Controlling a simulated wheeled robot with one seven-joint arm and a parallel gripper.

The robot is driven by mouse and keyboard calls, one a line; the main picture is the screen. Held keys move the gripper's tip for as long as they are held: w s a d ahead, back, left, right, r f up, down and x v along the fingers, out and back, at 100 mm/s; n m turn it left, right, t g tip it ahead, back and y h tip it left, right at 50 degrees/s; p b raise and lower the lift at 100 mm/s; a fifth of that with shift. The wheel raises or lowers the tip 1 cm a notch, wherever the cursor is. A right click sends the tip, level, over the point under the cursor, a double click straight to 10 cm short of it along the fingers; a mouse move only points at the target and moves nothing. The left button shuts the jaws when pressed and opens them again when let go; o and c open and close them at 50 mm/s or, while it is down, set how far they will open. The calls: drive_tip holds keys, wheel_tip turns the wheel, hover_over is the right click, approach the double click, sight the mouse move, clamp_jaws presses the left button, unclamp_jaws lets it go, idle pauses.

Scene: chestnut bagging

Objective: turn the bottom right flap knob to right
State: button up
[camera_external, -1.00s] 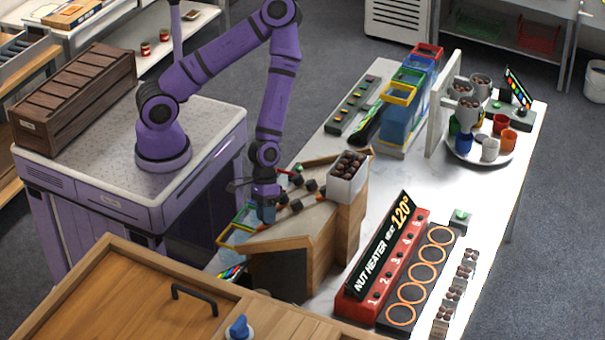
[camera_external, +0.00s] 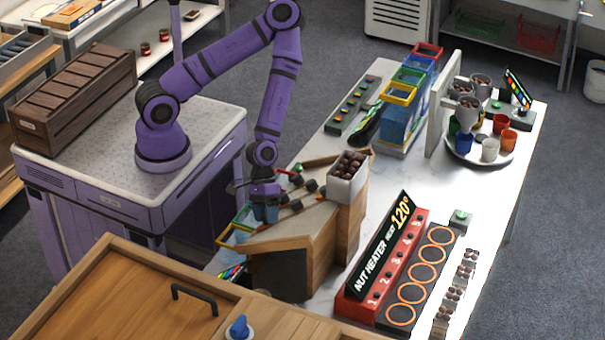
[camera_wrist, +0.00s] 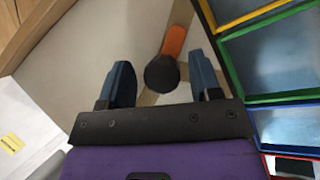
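The wooden sloped chute box (camera_external: 322,225) stands on the white table, with several dark knobs and coloured flaps on its slope. In the wrist view a dark round knob (camera_wrist: 161,74) with an orange flap (camera_wrist: 174,42) lies between my two blue fingers. My gripper (camera_wrist: 162,72) is open, with a gap visible on each side of the knob. In the external view my gripper (camera_external: 265,214) points down at the lower end of the slope. It hides part of the slope there, so I cannot tell there how close the fingers are to the knob.
A white bin of chestnuts (camera_external: 347,178) sits at the top of the slope. Coloured-rim trays show right of my gripper in the wrist view, including a green-rimmed one (camera_wrist: 272,101). The red nut heater (camera_external: 372,290) and a wooden cabinet (camera_external: 130,295) stand nearer the camera.

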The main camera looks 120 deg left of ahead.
drive_tip(key=shift+a, duration=0.15)
drive_tip(key=v, duration=1)
drive_tip(key=shift+r, duration=0.3)
drive_tip(key=shift+s+a, duration=0.1)
idle(0.4)
drive_tip(key=s+a+r+m+y, duration=0.1)
drive_tip(key=s+r+m, duration=0.3)
drive_tip(key=r, duration=0.6)
drive_tip(key=s+a+r+m+t+y, duration=0.1)
drive_tip(key=s+r+m, duration=0.3)
drive_tip(key=s+r, duration=0.4)
drive_tip(key=s+a+r+m+y, duration=0.1)
drive_tip(key=s+r+m+y, duration=0.2)
drive_tip(key=r, duration=0.9)
drive_tip(key=s+m, duration=0.1)
drive_tip(key=s, duration=0.2)
drive_tip(key=shift+s+t+y, duration=0.25)
drive_tip(key=shift+t+y, duration=0.05)
